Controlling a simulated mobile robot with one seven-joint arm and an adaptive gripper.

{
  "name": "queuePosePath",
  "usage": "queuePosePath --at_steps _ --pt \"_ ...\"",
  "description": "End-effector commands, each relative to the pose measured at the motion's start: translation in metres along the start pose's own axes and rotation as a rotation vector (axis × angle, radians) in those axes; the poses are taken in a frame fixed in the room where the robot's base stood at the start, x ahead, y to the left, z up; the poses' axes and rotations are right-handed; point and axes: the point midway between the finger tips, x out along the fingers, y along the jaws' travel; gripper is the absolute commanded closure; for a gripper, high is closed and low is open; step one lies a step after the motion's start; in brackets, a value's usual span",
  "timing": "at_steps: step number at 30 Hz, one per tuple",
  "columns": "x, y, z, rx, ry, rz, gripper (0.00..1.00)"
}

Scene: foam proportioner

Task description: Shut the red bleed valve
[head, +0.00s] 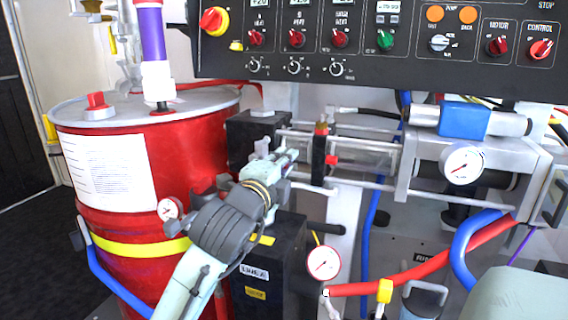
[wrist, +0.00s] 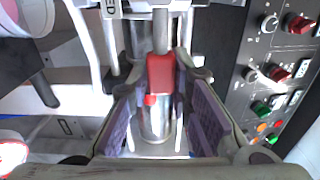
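A small red part (head: 331,160) sticks out of the upright black block (head: 318,165) on the pump's rods in the head view; I take it for the bleed valve, but no label confirms this. A brass fitting with a red part (head: 321,129) tops that block. In the wrist view a red block (wrist: 160,72) with a small red knob (wrist: 150,99) lies ahead, between the finger lines. My gripper (head: 283,158) is left of the black block. The wrist view shows its two purple-padded fingers (wrist: 158,115) spread, with nothing visibly clamped between them.
A red drum (head: 180,170) stands at the left, with a gauge (head: 168,209) near my arm. The control panel (head: 380,60) overhangs the pump. Gauges (head: 323,262), a blue hose (head: 372,225) and a red hose (head: 440,265) crowd the lower right.

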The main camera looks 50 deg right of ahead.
Motion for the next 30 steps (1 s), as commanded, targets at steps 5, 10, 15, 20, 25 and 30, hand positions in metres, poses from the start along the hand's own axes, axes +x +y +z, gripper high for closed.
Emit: queuePosePath --at_steps 5,10,15,20,25,30 --pt "0.000 0.001 0.000 -0.002 0.001 0.002 0.69" --pt "0.000 0.001 0.000 -0.002 0.000 0.000 0.62" --pt "0.000 0.000 0.000 -0.003 0.000 0.000 0.62" --pt "-0.008 0.000 0.000 -0.003 0.000 -0.001 0.62" --pt "-0.036 0.000 0.001 -0.003 -0.002 -0.002 0.62" --pt "-0.062 0.000 0.001 -0.003 -0.002 -0.001 0.62"
